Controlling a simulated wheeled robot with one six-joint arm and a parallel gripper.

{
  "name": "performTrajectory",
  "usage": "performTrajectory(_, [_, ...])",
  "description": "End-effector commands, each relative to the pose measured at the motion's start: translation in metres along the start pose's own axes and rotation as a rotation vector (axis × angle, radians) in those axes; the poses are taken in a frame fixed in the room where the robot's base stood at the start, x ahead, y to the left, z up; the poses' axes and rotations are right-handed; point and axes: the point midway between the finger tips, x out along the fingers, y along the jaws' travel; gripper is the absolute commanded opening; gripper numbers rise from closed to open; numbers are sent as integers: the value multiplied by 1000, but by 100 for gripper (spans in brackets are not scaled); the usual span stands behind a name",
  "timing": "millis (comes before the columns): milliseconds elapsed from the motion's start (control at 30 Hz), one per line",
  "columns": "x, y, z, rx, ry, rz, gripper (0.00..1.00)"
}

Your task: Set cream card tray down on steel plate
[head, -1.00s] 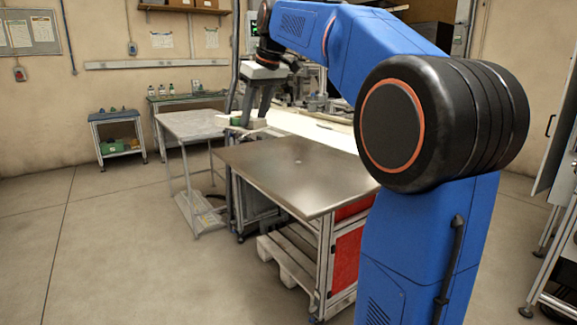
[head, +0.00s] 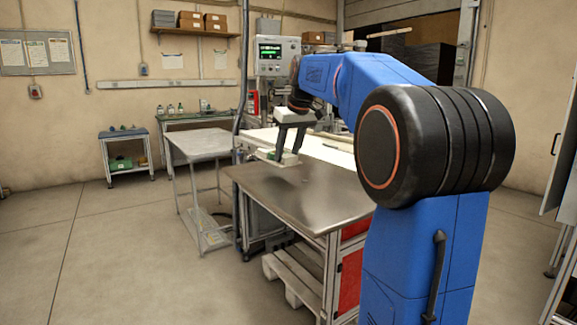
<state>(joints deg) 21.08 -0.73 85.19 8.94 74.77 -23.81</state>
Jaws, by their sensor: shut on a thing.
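The steel plate (head: 325,205) is the bare, dull metal top of the bench in the middle of the head view. My gripper (head: 287,155) points down over the back left part of the plate. It is shut on the cream card tray (head: 290,160), a small pale piece with something green beside it, between the fingertips. The tray looks a little above the plate, but I cannot tell the exact gap. The fingers hide part of the tray.
A long cream worktop (head: 325,150) runs behind the plate. A grey side table (head: 203,143) stands to its left. A wooden pallet (head: 295,270) lies under the bench. A small stand (head: 125,150) is by the wall. The plate's front is clear.

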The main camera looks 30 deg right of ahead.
Motion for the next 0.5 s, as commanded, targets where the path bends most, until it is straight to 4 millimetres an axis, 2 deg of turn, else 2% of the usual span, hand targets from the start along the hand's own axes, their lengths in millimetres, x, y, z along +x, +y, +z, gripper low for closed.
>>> performTrajectory(300, [33, 0, 14, 1, -2, -1, 13])
performTrajectory(500, [38, 0, 16, 0, 0, 0, 13])
